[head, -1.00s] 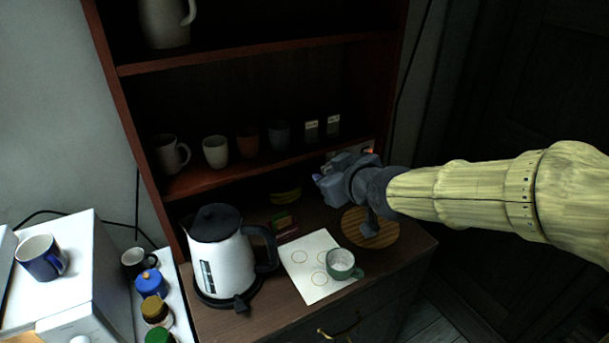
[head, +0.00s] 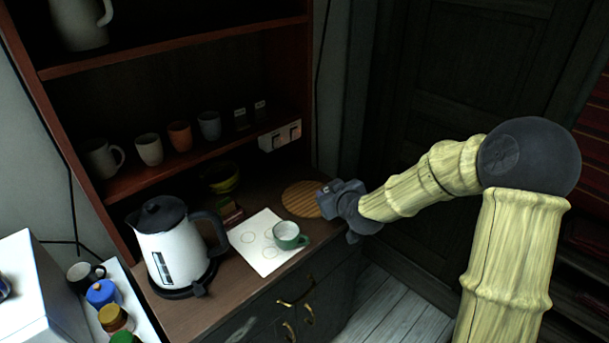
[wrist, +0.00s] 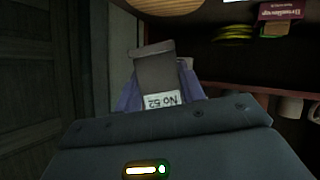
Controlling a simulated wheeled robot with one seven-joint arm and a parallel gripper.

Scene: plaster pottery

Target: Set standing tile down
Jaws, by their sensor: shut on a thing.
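My gripper (head: 328,198) is beside the right edge of the round wooden board (head: 302,199), at the right end of the cabinet top. In the wrist view, my gripper (wrist: 160,92) is shut on a grey-brown tile (wrist: 157,70) with a white label reading "No 52", upside down in that picture. The tile's lower part is hidden behind the gripper body. I cannot make out the held tile in the head view. Two dark tiles with pale labels, a left one (head: 241,121) and a right one (head: 261,113), stand on the middle shelf.
Several mugs, such as an orange one (head: 179,136), line that shelf beside the tiles. A wall socket (head: 280,137) is right of them. A kettle (head: 176,245), a white sheet (head: 254,252) and a green mug (head: 288,236) occupy the cabinet top. The wooden board looks bare.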

